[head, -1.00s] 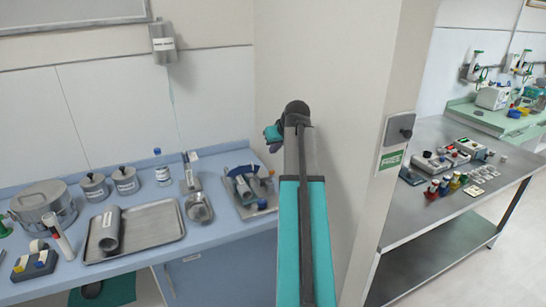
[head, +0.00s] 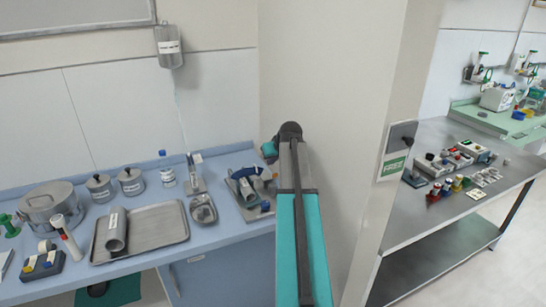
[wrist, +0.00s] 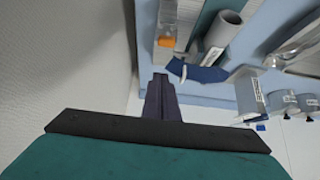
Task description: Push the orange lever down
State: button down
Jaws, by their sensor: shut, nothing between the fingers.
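The orange lever (wrist: 166,41) shows in the wrist view as a small orange block on a grey strip-like part. It lies above and slightly right of my fingertips in that picture, with a gap between. My gripper (wrist: 160,80) is shut and empty, its dark fingers pointing toward the blue counter. A dark blue curved piece (wrist: 205,73) lies just right of the fingertips; I cannot tell how close it is in depth. In the head view my arm hides the gripper, and the lever cannot be made out clearly among the items at the counter's right end.
A grey tube (wrist: 222,35) lies close to the lever. The blue counter (head: 235,228) also bears a metal tray (head: 165,222), a metal pot (head: 50,205) and lidded jars. A wall pillar (head: 350,120) stands right of my arm. A steel table (head: 415,225) is beyond it.

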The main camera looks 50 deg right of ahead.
aim_at(274, 179)
jog(key=shift+s+a+f+p, duration=0.3)
jog(key=shift+s+f+p, duration=0.25)
jog(key=shift+s, duration=0.15)
jog(key=shift+s+a+f+p, duration=0.2)
jog(key=shift+s+p, duration=0.05)
jog(key=shift+s, duration=0.2)
jog(key=shift+s+a+f+p, duration=0.15)
jog(key=shift+s+f+p, duration=0.05)
jog(key=shift+s, duration=0.2)
